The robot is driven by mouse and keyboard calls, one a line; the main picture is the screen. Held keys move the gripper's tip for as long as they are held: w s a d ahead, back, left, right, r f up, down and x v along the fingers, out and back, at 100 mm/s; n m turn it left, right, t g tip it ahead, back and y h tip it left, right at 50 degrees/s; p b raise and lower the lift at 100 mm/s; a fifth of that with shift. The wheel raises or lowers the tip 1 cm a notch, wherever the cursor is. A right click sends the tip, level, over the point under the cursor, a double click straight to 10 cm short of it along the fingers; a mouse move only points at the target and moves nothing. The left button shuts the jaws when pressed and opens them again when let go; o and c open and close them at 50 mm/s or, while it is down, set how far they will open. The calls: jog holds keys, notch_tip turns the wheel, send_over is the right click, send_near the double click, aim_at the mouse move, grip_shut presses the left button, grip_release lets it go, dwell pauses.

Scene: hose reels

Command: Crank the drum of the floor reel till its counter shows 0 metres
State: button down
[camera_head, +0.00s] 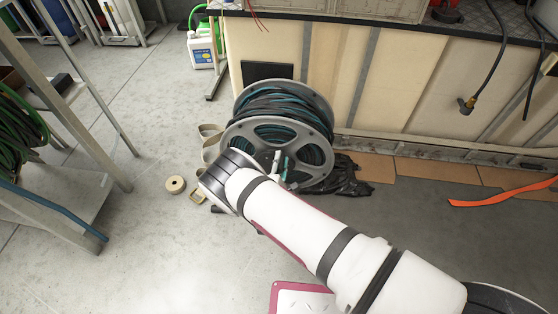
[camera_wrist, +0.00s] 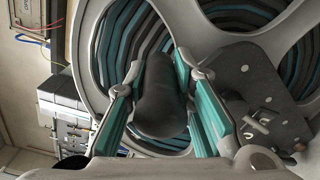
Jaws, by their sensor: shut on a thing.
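The floor reel (camera_head: 310,115) stands on the floor against the workbench, its grey flanges around a wound black and teal hose. In the wrist view, the reel's drum (camera_wrist: 88,60) fills much of the picture. A dark rounded crank handle (camera_wrist: 160,105) stands out in front of it. My gripper (camera_wrist: 158,78) has its teal-padded fingers on both sides of this handle and is shut on it. In the head view, my arm hides most of the gripper and the handle; part of a teal finger shows at the lower flange. I cannot make out the counter or its reading.
The workbench (camera_head: 420,85) closes off the space behind the reel. A black plastic bag (camera_head: 350,180) lies to its right. A tape roll (camera_head: 175,184) and a flat hose (camera_head: 211,140) lie to its left. An orange strip (camera_head: 500,195) lies at right. Floor at lower left is clear.

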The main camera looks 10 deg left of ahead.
jog(key=c, duration=1.4)
grip_release()
jog(key=shift+o, duration=0.2)
jog(key=shift+s, duration=0.1)
jog(key=s, duration=1.2)
jog(key=shift+a, duration=0.2)
jog(key=shift+w, duration=0.1)
